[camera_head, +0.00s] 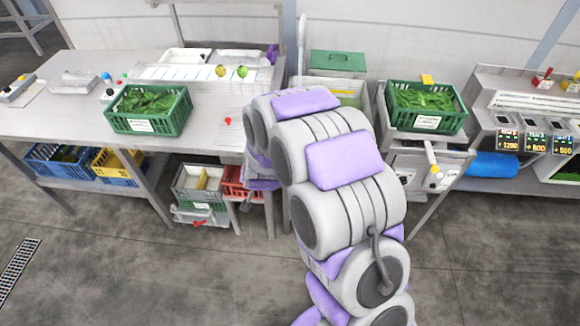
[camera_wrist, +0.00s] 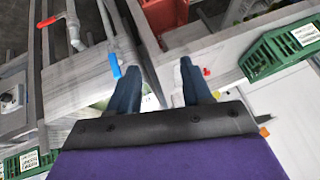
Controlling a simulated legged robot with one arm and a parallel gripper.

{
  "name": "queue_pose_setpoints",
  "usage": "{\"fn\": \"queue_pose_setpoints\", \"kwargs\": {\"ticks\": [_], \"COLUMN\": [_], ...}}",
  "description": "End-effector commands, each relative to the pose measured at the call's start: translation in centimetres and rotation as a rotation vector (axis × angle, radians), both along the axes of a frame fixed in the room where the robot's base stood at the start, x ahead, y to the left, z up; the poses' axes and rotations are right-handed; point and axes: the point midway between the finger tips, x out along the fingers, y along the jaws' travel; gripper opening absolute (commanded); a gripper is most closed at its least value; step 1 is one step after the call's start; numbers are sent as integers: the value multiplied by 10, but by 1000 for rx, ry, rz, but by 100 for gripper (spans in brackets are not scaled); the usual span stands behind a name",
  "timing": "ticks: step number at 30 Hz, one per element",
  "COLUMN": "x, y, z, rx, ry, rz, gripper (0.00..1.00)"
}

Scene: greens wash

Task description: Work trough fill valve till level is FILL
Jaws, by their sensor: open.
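In the wrist view, my gripper (camera_wrist: 158,82) is open, with its two dark fingers apart and nothing seen between them. A grey pipe with a blue lever (camera_wrist: 115,66) stands just beyond the left finger; I cannot tell whether they touch. A second grey pipe with a red lever (camera_wrist: 48,21) is at the upper left. I cannot tell which lever is the trough fill valve. A pale-walled basin with a greenish inside (camera_wrist: 98,95) lies below the pipes, partly hidden by my gripper. No level marking is readable.
In the head view, green crates of leaves stand on the left table (camera_head: 148,108) and at the right (camera_head: 427,106). A green-lidded box (camera_head: 337,62) is behind my arm. A counter with displays (camera_head: 535,143) is far right.

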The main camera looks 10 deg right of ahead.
Motion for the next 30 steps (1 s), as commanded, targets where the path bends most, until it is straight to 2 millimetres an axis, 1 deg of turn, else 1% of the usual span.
{"fn": "queue_pose_setpoints", "kwargs": {"ticks": [1,3,8,12,14,18,21,24,30], "x": [-8,-22,-62,-104,-123,-170,-200,-224,-262], "y": [0,-1,-6,-16,-21,-37,-48,-59,-77], "z": [15,32,66,95,106,131,145,155,174], "rx": [9,16,19,10,2,-23,-42,-60,-90], "ry": [21,62,159,247,287,376,437,487,577], "rz": [21,55,133,197,223,276,301,320,338], "gripper": [49,49,49,49,49,49,49,49,49]}}
